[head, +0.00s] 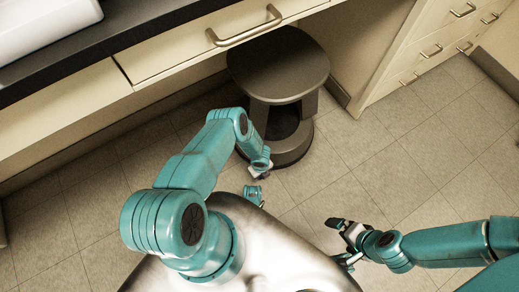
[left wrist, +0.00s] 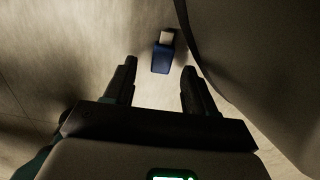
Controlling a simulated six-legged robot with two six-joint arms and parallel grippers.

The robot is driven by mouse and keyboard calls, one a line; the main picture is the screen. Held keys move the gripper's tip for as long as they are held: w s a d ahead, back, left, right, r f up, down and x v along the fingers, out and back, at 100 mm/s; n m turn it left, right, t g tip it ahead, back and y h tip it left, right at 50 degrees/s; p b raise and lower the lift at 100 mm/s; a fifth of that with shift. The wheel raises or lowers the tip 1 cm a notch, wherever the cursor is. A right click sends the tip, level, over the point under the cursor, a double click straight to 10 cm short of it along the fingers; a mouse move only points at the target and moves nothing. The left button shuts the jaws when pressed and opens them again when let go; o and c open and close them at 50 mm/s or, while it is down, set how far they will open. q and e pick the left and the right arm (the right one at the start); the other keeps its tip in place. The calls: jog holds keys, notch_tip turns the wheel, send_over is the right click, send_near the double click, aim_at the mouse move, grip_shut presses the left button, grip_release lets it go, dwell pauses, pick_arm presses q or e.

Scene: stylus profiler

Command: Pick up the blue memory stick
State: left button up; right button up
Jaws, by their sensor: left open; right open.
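The blue memory stick (left wrist: 161,56), with a pale metal plug at its far end, lies on the floor in the left wrist view. My left gripper (left wrist: 159,76) is open and empty. The stick is ahead of the gap between its fingertips, roughly centred, and I see no contact. In the head view the stick cannot be made out, and my left gripper's fingers are not clear at the end of the left arm, near the stool. My right gripper (head: 339,241) is open and empty over the floor at lower right.
A dark round stool (head: 280,68) stands by the bench drawer (head: 190,48). In the left wrist view a large curved surface (left wrist: 245,65) rises close to the stick's right. Cabinet drawers (head: 430,50) stand at upper right. Tiled floor (head: 385,165) is clear between them and my right gripper.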

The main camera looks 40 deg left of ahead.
pick_arm(q)
notch_tip(320, 180, down, 2)
jog(key=shift+r, duration=0.15)
pick_arm(e)
jog(key=shift+w+d+f, duration=0.15)
jog(key=shift+f, duration=0.45)
pick_arm(q)
grip_shut()
notch_tip(320, 180, up, 20)
jog(key=p, duration=1.2)
pick_arm(e)
notch_tip(320, 180, up, 12)
jog(key=shift+s+a, duration=0.35)
jog(key=shift+s, duration=0.05)
